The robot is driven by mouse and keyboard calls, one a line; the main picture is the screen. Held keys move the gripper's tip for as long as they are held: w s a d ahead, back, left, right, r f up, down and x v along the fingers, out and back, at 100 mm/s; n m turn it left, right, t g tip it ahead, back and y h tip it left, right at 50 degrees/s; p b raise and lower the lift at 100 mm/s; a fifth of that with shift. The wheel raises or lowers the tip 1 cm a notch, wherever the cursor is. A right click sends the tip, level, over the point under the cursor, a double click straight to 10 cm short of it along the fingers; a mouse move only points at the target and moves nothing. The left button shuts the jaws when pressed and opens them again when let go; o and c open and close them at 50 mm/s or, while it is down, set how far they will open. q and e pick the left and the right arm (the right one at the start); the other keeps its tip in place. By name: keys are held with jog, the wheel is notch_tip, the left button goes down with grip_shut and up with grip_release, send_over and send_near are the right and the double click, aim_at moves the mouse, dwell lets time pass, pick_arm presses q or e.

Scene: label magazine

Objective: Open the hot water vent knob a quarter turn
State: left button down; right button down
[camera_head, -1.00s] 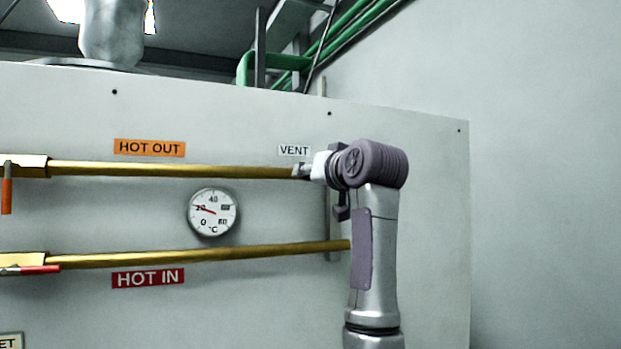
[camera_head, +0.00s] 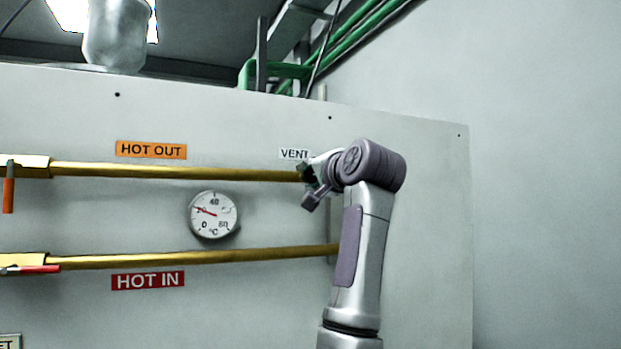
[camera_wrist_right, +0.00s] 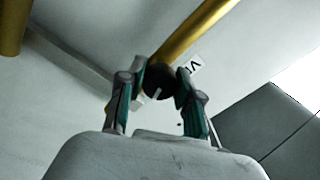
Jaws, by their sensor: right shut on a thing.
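The vent knob (camera_wrist_right: 160,82) is a dark round knob with a pale mark, at the end of the upper brass pipe in the right wrist view. My right gripper (camera_wrist_right: 160,88) has its two fingers on either side of it and is shut on it. In the head view my right gripper (camera_head: 309,184) is at the right end of the upper pipe, just below the VENT label (camera_head: 294,154), and hides the knob there. The VENT label also shows partly in the right wrist view (camera_wrist_right: 195,65). My left gripper is not in view.
The upper brass pipe (camera_head: 180,171) runs under the HOT OUT label (camera_head: 151,150). The lower brass pipe (camera_head: 190,258) runs above the HOT IN label (camera_head: 148,281). A dial thermometer (camera_head: 214,214) sits between them. The wall (camera_head: 540,200) on the right is bare.

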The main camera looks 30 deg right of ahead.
jog(key=shift+m, duration=0.6)
jog(key=c, duration=0.8)
grip_release()
jog(key=shift+o, duration=0.2)
jog(key=shift+s, duration=0.1)
jog(key=s, duration=1.1)
jog(key=shift+s+a+f, duration=0.2)
jog(key=shift+s+a, duration=0.1)
jog(key=shift+s, duration=0.1)
